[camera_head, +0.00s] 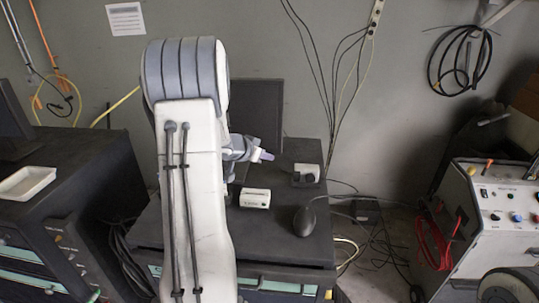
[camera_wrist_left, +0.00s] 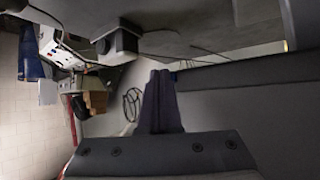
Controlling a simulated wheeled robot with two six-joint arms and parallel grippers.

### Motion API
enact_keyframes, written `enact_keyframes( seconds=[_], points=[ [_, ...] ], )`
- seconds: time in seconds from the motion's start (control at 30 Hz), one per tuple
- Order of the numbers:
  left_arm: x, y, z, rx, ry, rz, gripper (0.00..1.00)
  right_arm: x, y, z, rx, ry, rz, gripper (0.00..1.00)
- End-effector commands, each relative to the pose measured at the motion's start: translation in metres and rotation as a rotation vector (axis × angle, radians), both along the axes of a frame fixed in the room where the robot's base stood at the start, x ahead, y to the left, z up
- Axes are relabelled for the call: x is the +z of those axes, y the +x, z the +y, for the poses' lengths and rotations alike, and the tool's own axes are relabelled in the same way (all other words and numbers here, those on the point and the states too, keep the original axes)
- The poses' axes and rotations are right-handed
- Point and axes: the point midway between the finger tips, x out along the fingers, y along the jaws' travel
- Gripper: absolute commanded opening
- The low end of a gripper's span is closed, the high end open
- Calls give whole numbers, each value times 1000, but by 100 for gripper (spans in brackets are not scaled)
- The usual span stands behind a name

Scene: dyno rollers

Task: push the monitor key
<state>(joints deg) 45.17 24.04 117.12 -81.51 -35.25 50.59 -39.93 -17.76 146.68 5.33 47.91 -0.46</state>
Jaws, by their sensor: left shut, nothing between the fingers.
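A dark monitor (camera_head: 262,105) stands at the back of the black cabinet top, partly hidden behind my left arm. I cannot make out its key. My left gripper (camera_head: 267,156) is in front of the monitor's lower right part, pointing right, with its fingers shut and empty. In the left wrist view its dark purple fingers (camera_wrist_left: 160,95) are together. A dark, bar-like edge is close beside them there; I cannot tell whether it is the monitor or whether they touch it. My right gripper is in neither view.
A small white box (camera_head: 255,198), a white-and-black device (camera_head: 306,175) and a black mouse-like object (camera_head: 304,221) are on the cabinet top (camera_head: 275,240). Cables hang behind. A grey control console (camera_head: 495,225) stands at the right, and another black cabinet (camera_head: 75,190) at the left.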

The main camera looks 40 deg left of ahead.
Motion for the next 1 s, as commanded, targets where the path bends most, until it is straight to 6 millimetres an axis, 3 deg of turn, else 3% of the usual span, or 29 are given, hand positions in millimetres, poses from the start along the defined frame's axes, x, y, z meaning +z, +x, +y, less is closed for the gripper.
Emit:
enact_keyframes(
  seconds=[0.83,1.0],
  points=[
    [0,-9,-6,0,0,0,0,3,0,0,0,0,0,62],
    [0,-20,-12,0,0,0,0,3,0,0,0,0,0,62]
  ],
)
